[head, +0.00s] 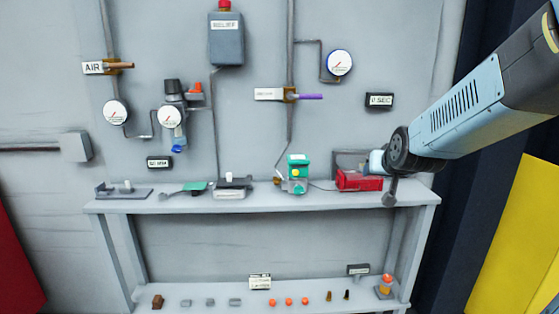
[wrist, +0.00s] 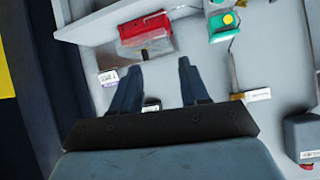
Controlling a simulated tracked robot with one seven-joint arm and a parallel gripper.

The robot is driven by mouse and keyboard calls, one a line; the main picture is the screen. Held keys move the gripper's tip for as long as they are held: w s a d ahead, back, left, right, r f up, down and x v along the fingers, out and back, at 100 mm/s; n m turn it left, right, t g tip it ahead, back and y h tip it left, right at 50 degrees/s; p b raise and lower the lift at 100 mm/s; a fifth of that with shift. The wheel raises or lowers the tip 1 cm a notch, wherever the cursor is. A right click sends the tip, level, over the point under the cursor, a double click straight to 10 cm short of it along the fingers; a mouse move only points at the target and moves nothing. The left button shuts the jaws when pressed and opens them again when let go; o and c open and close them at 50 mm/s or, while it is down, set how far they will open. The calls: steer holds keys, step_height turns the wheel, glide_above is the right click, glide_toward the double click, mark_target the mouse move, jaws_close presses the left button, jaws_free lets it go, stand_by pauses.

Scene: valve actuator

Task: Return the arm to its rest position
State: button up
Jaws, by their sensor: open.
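My arm (head: 465,105) reaches in from the upper right of the head view, and its dark wrist end (head: 400,150) is in front of the right end of the shelf. My gripper (wrist: 157,62) shows in the wrist view with its two dark fingers apart and nothing between the tips. The red box (head: 358,180) sits on the shelf just left of the wrist end. It also shows beyond the fingers in the wrist view (wrist: 145,25). In the head view the fingers cannot be made out clearly.
The grey shelf (head: 260,199) carries a green device (head: 298,173) with a yellow button and several fixtures. Gauges (head: 339,63), pipes and a relief box (head: 227,37) are on the wall. Small parts lie on the lower shelf (head: 215,291). A yellow panel (head: 520,240) stands at the right.

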steer(key=s+a+r+n+g, duration=0.1)
steer(key=s+g, duration=0.4)
steer(key=s, duration=1.9)
steer(key=shift+a+r+g, duration=0.3)
steer(key=shift+a+r, duration=0.1)
steer(key=shift+r, duration=0.15)
steer(key=shift+c, duration=0.2)
